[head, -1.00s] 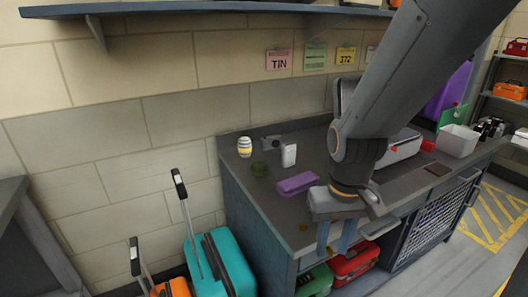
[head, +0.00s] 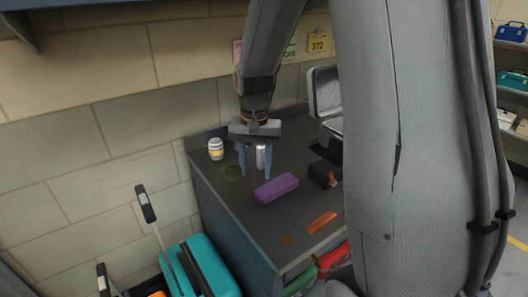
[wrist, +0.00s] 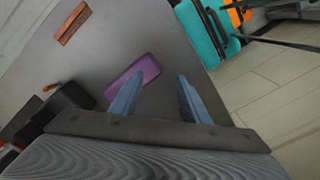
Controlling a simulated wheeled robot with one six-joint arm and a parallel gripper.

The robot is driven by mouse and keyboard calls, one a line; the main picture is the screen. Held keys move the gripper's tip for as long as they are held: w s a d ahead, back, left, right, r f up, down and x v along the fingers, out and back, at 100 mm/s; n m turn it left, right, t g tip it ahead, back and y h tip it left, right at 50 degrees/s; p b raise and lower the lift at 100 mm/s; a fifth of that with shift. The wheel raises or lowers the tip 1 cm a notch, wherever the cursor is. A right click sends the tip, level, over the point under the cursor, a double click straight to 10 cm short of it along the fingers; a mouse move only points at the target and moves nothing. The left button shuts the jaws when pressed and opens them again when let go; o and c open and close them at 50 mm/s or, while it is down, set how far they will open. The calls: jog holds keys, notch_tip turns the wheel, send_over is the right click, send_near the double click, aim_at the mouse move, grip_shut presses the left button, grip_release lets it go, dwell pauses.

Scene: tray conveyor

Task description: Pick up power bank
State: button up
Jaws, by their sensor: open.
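The white upright block (head: 261,156), which looks like the power bank, stands on the dark counter near the wall. My gripper (head: 255,176) points down in front of or above it, with its two blue fingers apart and nothing held. The right finger overlaps the block's edge in the head view, and I cannot tell whether they touch. In the wrist view my gripper (wrist: 160,78) is open over the counter, and the white block cannot be made out there.
A purple case (head: 276,188) lies close by on the counter (head: 245,215). A dark box (head: 322,174) and flat orange piece (head: 321,221) lie right. A teal suitcase (head: 205,268) stands below.

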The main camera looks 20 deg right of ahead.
jog(key=w+d+m+p, duration=0.1)
jog(key=w+d+m, duration=0.1)
jog(key=w, duration=0.3)
jog(key=w+d+m+p, duration=0.1)
jog(key=w+d+m, duration=0.2)
jog(key=w, duration=0.3)
jog(key=w+d+m+p, duration=0.1)
jog(key=w+d+m, duration=0.2)
jog(key=w+d, duration=0.1)
jog(key=shift+w+d+f, duration=0.1)
jog(key=shift+w+d, duration=0.15)
jog(key=shift+w, duration=0.4)
notch_tip(320, 180, down, 2)
jog(key=shift+f+m+p, duration=0.1)
jog(key=shift+m+p, duration=0.2)
jog(key=shift+p, duration=0.15)
jog(key=f, duration=0.1)
jog(key=f+p, duration=0.1)
jog(key=f, duration=0.1)
jog(key=f+p, duration=0.1)
jog(key=shift+s+d+f, duration=0.1)
jog(key=shift+s+f, duration=0.25)
jog(key=shift+f, duration=0.45)
jog(key=c, duration=1)
grip_shut()
jog(key=shift+w+r, duration=0.1)
jog(key=shift+r, duration=0.05)
